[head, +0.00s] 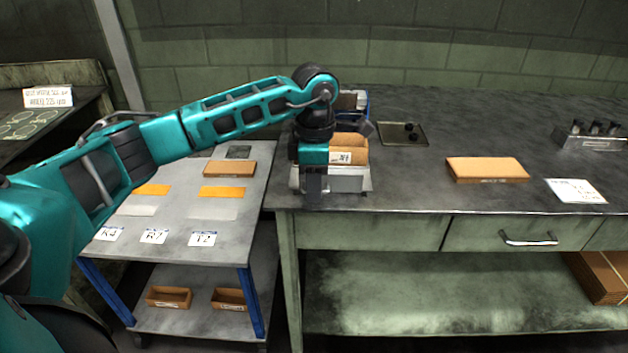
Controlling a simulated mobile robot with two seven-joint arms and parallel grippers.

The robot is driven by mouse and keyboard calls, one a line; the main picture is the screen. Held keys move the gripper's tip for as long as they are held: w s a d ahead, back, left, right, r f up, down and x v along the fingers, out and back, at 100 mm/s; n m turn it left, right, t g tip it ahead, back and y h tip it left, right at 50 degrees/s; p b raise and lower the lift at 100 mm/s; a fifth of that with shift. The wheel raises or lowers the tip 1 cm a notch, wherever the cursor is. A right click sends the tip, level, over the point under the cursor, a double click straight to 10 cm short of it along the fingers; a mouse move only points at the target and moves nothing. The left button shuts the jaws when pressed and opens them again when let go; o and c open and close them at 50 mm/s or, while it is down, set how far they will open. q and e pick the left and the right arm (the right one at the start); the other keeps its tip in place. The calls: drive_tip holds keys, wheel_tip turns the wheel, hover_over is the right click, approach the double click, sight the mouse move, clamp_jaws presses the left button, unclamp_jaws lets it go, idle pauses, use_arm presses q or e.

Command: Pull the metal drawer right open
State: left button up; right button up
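The drawer (483,233) is a grey-green front with a metal bar handle (528,239), set under the top of the workbench at the right of the head view. It looks flush with the bench front, so it appears shut. My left gripper (314,188) points down at the left end of the bench, well left of the handle and apart from it. It is in front of a light grey metal box (350,180), partly hiding it; I cannot tell whether they touch. The gap between its fingers is not clear. My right gripper is out of view.
A labelled cardboard box (352,148) stands by the grey box. A flat brown carton (487,169), a white card (576,191), a dark tray (402,134) and a metal block (590,138) lie on the bench. A cart (236,248) stands left. Space before the drawer looks clear.

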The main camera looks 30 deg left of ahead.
use_arm(q)
drive_tip(key=shift+o, duration=0.7)
drive_tip(key=shift+w, duration=0.1)
drive_tip(key=shift+a+r, duration=0.1)
drive_tip(key=shift+r, duration=0.2)
wheel_tip(320, 180, up, 12)
drive_tip(key=shift+r+p, duration=0.15)
drive_tip(key=shift+p, duration=0.3)
